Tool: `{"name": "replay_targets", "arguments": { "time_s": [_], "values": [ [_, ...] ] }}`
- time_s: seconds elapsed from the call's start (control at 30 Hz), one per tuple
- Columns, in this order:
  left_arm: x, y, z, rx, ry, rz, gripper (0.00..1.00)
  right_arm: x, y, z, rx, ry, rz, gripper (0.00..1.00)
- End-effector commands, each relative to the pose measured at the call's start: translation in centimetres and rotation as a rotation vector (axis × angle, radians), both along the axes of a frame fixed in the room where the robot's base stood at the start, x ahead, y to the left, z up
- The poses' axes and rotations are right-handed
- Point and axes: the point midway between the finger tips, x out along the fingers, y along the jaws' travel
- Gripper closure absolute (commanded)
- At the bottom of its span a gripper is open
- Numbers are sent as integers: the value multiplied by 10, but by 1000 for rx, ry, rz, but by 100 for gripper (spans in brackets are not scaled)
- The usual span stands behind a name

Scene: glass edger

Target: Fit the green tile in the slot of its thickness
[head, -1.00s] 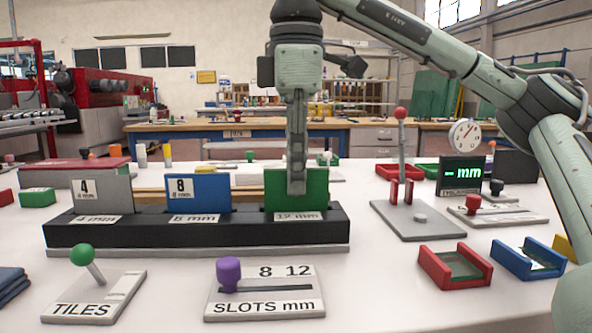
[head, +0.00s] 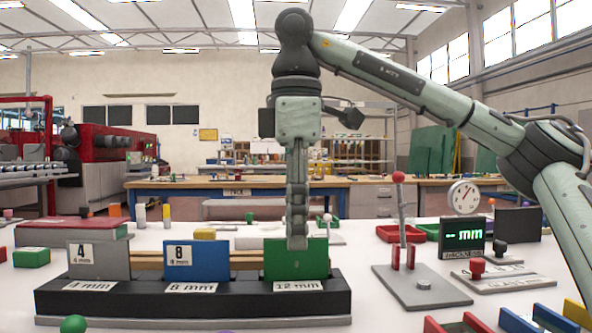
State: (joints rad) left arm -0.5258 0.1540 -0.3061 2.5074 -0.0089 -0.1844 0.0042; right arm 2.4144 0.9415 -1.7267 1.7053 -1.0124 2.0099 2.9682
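The green tile (head: 312,262) stands upright in the black slotted rack (head: 190,302), behind the 12 mm label (head: 297,286). Its top is about level with the blue plate (head: 197,268) in the 8 mm place. A grey plate (head: 95,266) stands in the 4 mm place. My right gripper (head: 297,244) points straight down at the green tile, with a finger overlapping its upper edge from the front. The other finger is hidden, and I see the gripper edge-on. It looks open, no longer gripping. My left gripper is out of view.
To the right stand a grey-based press with a red-knobbed lever (head: 398,177), a gauge display (head: 462,236) and a red-knobbed fixture (head: 478,267). Red (head: 462,324) and blue (head: 518,321) holders show at the lower right. A green block (head: 31,257) lies left.

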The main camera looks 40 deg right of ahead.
Motion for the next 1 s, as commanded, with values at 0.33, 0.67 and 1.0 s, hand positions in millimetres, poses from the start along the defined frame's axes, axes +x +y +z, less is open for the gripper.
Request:
{"name": "replay_targets", "arguments": {
  "time_s": [0.33,0.67,1.0],
  "values": [
    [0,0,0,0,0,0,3,-2,1,69,-3,-7,-4,66],
    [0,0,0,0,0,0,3,-2,1,93,0,-1,-1,66],
    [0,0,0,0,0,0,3,-2,1,93,1,-1,-1,66]
  ]
}}
